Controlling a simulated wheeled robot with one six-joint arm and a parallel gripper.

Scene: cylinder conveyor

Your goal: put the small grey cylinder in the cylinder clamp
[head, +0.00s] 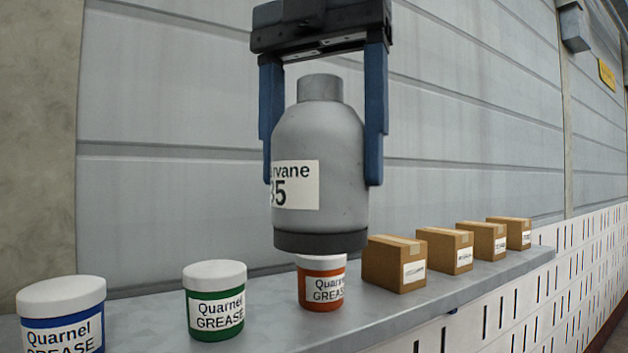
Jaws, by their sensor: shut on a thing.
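The small grey cylinder (335,160) hangs upright in the middle of the head view. It has a narrow neck on top, a dark band at its base and a white label on its left side. My gripper (320,180) reaches down from above with two blue fingers. The fingers are shut on the cylinder's left and right sides. The cylinder appears in front of the shelf, with its base overlapping a red jar in the picture. I cannot tell how far it is from the shelf. The cylinder clamp is not in view.
A grey shelf (400,313) runs along a panelled wall. On it stand a blue grease jar (62,318), a green grease jar (215,300), a red grease jar (321,285), partly hidden, and several cardboard boxes (395,264) to the right. A white slotted panel (520,310) is below.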

